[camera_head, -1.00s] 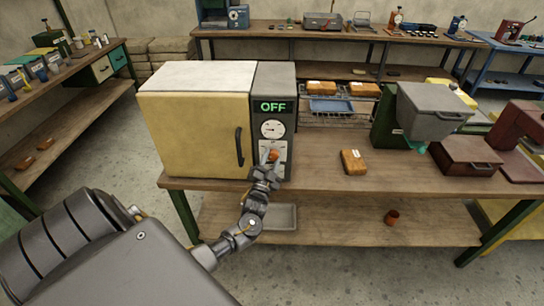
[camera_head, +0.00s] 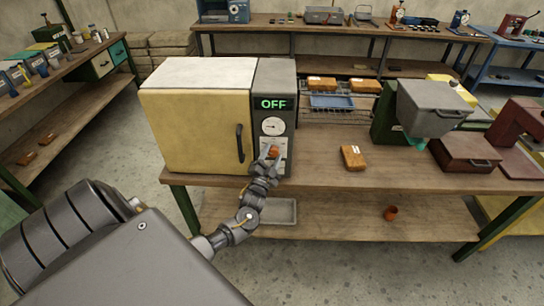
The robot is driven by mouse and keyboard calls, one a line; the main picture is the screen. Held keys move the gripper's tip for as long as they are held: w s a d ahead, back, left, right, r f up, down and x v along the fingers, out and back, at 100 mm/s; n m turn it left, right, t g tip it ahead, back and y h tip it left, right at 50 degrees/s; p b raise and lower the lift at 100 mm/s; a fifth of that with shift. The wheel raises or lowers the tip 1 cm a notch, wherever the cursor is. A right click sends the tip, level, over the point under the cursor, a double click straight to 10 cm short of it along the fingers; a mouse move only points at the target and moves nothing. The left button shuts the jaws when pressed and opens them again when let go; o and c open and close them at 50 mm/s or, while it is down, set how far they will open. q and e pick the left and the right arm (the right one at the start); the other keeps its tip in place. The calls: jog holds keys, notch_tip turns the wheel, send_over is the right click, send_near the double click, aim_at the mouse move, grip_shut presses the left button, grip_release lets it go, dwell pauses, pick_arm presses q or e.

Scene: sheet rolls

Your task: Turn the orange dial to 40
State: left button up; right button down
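The orange dial (camera_head: 274,152) is on the lower part of the grey control panel of a cream oven (camera_head: 195,130). The green display (camera_head: 273,104) above it reads OFF, and a round white gauge (camera_head: 273,126) sits between them. My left gripper (camera_head: 271,156) is at the dial, its fingers reaching up around its lower side. The fingers partly hide the dial and its scale. The dial's pointer and whether the fingers press on it are too small to tell. My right gripper is not in view.
The oven stands on a wooden bench (camera_head: 330,178). An orange-brown block (camera_head: 353,158) lies on the bench right of the oven. Farther right are a grey hopper machine (camera_head: 430,108) and a brown box (camera_head: 466,155). A wire rack (camera_head: 335,114) stands behind. A lower shelf (camera_head: 345,222) holds a small tray.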

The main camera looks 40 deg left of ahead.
pick_arm(q)
jog(key=shift+o, duration=0.8)
jog(key=shift+s+f, duration=0.15)
jog(key=shift+s, duration=0.05)
jog(key=b+v, duration=0.3)
jog(key=v, duration=0.7)
jog(key=shift+s+d, duration=0.1)
